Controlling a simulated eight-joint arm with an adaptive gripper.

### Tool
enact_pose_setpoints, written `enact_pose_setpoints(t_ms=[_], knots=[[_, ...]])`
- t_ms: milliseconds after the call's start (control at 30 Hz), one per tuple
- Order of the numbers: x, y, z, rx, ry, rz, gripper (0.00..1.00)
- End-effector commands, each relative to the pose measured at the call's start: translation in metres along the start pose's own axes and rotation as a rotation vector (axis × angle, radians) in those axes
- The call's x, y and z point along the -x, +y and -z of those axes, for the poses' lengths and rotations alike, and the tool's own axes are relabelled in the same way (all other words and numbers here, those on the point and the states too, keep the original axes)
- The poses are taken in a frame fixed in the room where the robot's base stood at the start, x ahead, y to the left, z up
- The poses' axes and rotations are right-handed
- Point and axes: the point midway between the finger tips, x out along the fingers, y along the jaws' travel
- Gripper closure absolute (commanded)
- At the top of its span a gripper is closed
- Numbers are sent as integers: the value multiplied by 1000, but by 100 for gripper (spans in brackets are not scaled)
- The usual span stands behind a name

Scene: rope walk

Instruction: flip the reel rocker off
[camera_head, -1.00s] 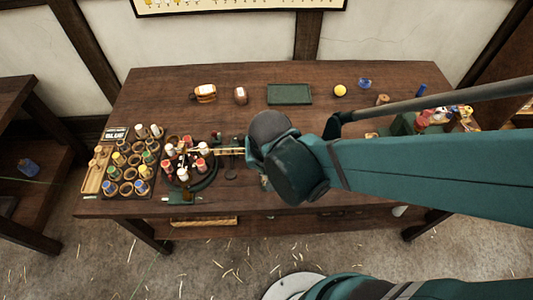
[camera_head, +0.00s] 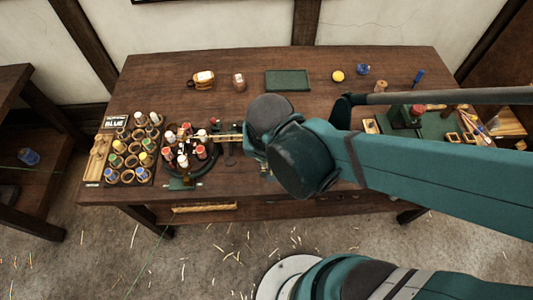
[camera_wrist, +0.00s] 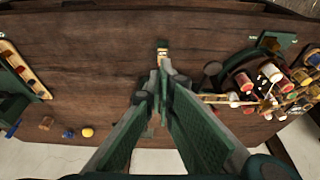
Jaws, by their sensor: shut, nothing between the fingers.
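A small dark-and-cream piece (camera_wrist: 162,50), perhaps the reel rocker, stands just beyond my fingertips in the wrist view. It is too small to tell which way it is set. My gripper (camera_wrist: 164,72) points down at the table with its two green fingers together and nothing held. I cannot tell whether the tips touch the piece. In the head view my arm hides the gripper and most of the spot below it. A round dark reel stand (camera_head: 203,172) with red and white spools is left of my arm; it also shows at the right of the wrist view.
A board of rings and spools (camera_head: 145,180) with a BLUE card (camera_head: 116,123) lies at the table's left. A green tray (camera_head: 287,80), yellow ball (camera_head: 338,76) and blue jar (camera_head: 362,69) are at the back. A green mat (camera_head: 438,127) with items is at right.

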Motion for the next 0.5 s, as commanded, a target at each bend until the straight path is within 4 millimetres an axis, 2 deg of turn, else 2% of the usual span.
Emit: enact_pose_setpoints(t_ms=[333, 500], knots=[[0, 0, 1, 0, -2, 0, 100], [0, -1, 10, -2, -19, -3, 100]])
